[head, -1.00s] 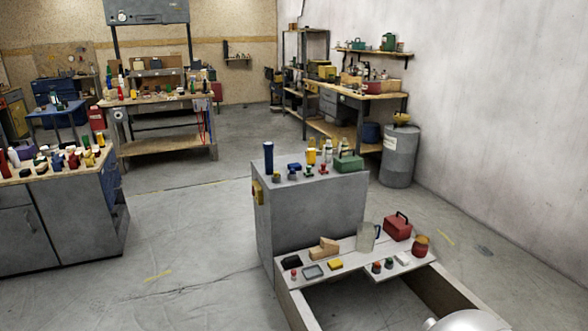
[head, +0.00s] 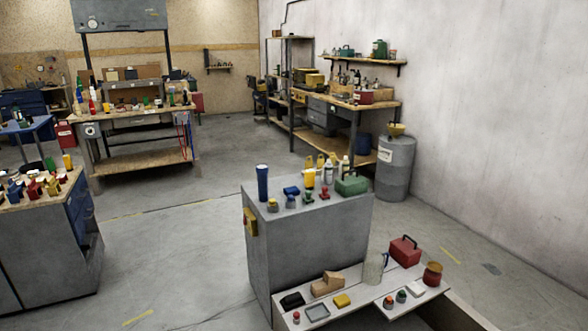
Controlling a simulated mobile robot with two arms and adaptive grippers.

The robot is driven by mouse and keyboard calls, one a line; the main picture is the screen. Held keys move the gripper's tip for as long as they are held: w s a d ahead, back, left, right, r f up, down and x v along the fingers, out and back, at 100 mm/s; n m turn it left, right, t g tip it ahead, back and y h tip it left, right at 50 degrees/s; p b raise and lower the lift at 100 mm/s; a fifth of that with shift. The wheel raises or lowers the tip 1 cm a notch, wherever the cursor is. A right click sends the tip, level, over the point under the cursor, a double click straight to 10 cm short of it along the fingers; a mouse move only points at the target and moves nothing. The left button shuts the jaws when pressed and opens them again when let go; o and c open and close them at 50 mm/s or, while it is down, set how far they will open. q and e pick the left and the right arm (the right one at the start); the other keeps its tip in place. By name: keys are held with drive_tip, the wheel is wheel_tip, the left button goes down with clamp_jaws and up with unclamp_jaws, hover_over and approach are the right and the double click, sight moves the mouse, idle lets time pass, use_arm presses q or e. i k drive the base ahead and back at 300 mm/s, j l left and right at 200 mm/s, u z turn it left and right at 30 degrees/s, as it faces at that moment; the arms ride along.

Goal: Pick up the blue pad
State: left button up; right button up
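A small blue block-like thing (head: 291,191), which may be the blue pad, lies on top of the grey cabinet (head: 310,245) in the middle of the head view. It is too small to make out clearly. A tall dark-blue cylinder (head: 262,183) stands to its left, and small blue-grey and green things sit just in front of it. Neither of my grippers is in view.
A low white bench (head: 350,318) in front of the cabinet holds a yellow block (head: 342,300), a grey tray (head: 317,311) and a red toolbox (head: 405,250). A workbench (head: 40,240) stands at left. Floor between them (head: 170,240) is clear.

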sight(293, 190)
drive_tip(key=i+j+z, duration=0.25)
drive_tip(key=i+j, duration=1.05)
drive_tip(key=i, duration=0.1)
